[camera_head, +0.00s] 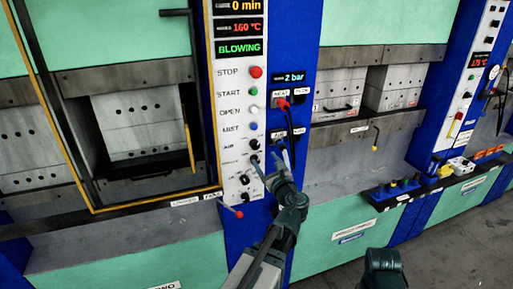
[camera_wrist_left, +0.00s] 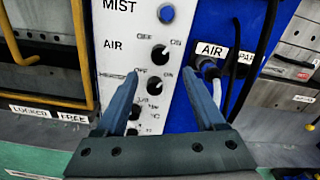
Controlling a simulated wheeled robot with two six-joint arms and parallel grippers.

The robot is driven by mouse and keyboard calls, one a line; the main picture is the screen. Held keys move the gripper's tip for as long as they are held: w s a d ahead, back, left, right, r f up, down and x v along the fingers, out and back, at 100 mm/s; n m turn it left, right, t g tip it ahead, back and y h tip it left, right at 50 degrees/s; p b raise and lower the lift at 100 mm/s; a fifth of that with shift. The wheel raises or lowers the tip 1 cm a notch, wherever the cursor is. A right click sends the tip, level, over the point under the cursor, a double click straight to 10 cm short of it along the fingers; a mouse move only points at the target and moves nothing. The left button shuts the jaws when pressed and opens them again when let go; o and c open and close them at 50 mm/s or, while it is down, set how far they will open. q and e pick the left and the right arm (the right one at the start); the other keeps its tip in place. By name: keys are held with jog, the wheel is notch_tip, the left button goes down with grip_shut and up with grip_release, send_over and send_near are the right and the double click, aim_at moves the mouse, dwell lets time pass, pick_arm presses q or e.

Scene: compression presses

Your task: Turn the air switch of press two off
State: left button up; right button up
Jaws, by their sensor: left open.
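The press's white control panel (camera_head: 235,110) carries a black air switch (camera_head: 255,145), a round knob beside the AIR label. In the left wrist view the air switch (camera_wrist_left: 158,53) sits just above and between my fingertips, with OFF and ON marked around it; its pointer direction is too small to tell. My left gripper (camera_head: 270,160) is open and empty in front of the panel, and it also shows in the left wrist view (camera_wrist_left: 160,85). The heater knob (camera_wrist_left: 158,85) appears between its fingers, below the air switch.
Stop (camera_head: 256,72), start, open and mist buttons line the panel above. A yellow-edged guard frame (camera_head: 150,205) is left. A dark tool shelf (camera_head: 385,195) juts out to the right.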

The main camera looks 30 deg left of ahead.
aim_at(256, 146)
pick_arm(q)
jog(key=x, duration=0.9)
jog(key=shift+w+a, duration=0.15)
jog(key=shift+w, duration=0.1)
grip_shut()
